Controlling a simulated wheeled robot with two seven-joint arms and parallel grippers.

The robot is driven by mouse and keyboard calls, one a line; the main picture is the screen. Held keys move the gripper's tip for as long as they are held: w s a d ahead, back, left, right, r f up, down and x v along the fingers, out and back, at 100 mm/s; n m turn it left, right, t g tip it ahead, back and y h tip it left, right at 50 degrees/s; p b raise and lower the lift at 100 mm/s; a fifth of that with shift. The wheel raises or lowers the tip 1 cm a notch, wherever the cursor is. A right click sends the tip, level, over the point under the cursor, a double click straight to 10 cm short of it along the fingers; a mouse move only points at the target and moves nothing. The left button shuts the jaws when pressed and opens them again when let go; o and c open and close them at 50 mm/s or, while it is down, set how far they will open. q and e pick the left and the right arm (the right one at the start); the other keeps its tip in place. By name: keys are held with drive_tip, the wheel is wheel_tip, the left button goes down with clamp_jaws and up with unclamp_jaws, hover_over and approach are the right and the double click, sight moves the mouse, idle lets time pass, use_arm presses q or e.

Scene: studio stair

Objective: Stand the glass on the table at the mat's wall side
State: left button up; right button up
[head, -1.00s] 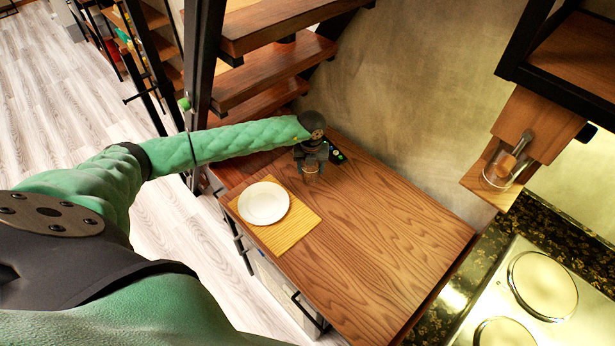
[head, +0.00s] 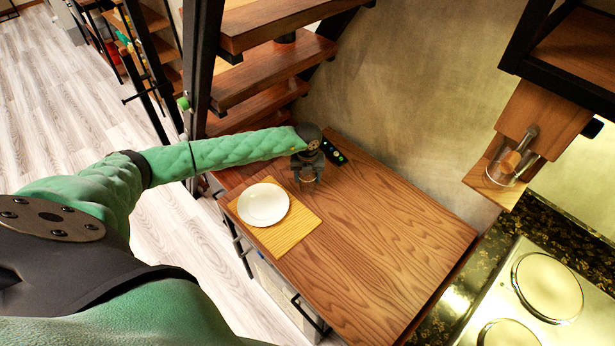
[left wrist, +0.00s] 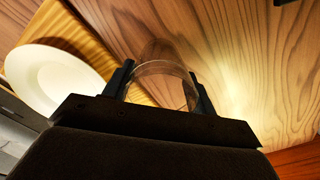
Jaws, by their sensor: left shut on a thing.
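My left gripper (head: 307,174) is over the table at the wall side of the mat, near its far corner. It is shut on a clear glass (left wrist: 162,72), which shows between the two fingers in the left wrist view. In the head view the glass is mostly hidden by the gripper, and I cannot tell whether its base touches the table. The mat (head: 291,232) is yellow wood and lies near the table's left edge. The table (head: 375,250) is brown wood with a bold grain. My right gripper is not in view.
A white plate (head: 263,204) lies on the mat. A black device with lit spots (head: 334,152) lies by the wall, just right of the gripper. Wooden stairs (head: 262,88) rise behind. A hob (head: 520,300) is at the right. The table's middle and near part is clear.

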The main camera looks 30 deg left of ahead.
use_arm(q)
drive_tip(key=o, duration=1)
drive_tip(key=shift+o, duration=0.5)
drive_tip(key=shift+r, duration=0.15)
wheel_tip(320, 180, up, 12)
drive_tip(key=p, duration=0.4)
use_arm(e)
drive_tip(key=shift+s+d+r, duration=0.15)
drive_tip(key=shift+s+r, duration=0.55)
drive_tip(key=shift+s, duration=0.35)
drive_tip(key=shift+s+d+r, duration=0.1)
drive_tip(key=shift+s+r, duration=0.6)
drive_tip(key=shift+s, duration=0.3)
